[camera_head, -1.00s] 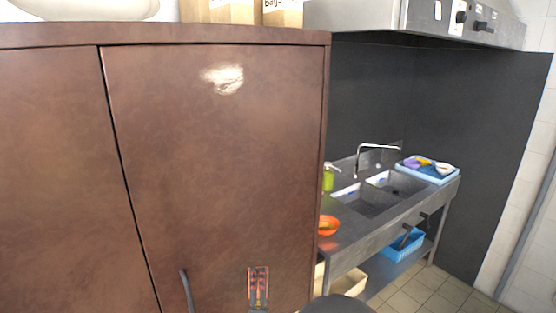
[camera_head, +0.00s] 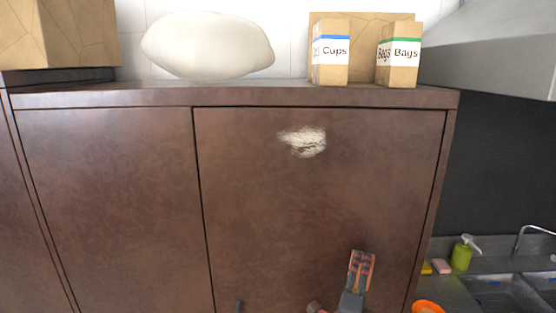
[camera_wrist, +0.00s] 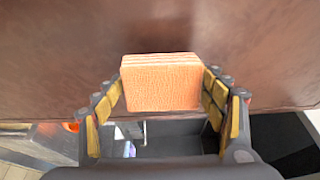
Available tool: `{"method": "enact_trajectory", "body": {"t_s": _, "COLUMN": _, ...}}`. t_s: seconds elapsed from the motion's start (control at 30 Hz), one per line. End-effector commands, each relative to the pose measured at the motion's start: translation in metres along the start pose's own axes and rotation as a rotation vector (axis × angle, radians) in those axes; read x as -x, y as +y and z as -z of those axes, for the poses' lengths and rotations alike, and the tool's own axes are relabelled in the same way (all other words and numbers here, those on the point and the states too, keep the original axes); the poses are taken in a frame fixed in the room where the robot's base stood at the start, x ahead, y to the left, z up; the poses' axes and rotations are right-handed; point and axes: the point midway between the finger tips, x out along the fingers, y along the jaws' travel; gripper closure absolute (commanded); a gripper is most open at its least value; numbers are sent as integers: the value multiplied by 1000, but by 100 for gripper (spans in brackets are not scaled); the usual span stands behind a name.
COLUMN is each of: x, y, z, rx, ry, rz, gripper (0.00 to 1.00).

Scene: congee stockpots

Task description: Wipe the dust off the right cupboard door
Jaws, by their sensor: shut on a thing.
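The right cupboard door (camera_head: 270,210) is brown and shut. A whitish dust patch (camera_head: 303,141) lies on its upper part. My gripper (camera_wrist: 161,85) is shut on an orange sponge (camera_wrist: 160,84), held between its two yellow-padded fingers in the wrist view. The sponge's far side faces the brown surface; I cannot tell if it touches. In the head view my gripper (camera_head: 360,270) is low in front of the door, below and right of the dust. The sponge is hard to make out there.
A white rounded object (camera_head: 207,46), a cups box (camera_head: 331,60) and a bags box (camera_head: 398,62) stand on the cupboard top. At right are a green soap bottle (camera_head: 462,254), an orange bowl (camera_head: 428,307) and a sink (camera_head: 495,290). A hood (camera_head: 500,50) hangs above.

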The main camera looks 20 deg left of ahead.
Motion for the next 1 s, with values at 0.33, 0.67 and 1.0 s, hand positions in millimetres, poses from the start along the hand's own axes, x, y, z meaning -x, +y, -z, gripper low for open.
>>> {"method": "enact_trajectory", "body": {"t_s": 0.33, "x": 43, "y": -169, "z": -97, "rx": -15, "ry": -155, "rz": -8, "gripper": 49}}
{"method": "enact_trajectory", "body": {"t_s": 0.67, "x": 101, "y": -301, "z": -166, "rx": -33, "ry": -316, "rz": -15, "gripper": 49}}
{"method": "enact_trajectory", "body": {"t_s": 1.0, "x": 125, "y": -344, "z": -188, "rx": -38, "ry": -382, "rz": -16, "gripper": 49}}
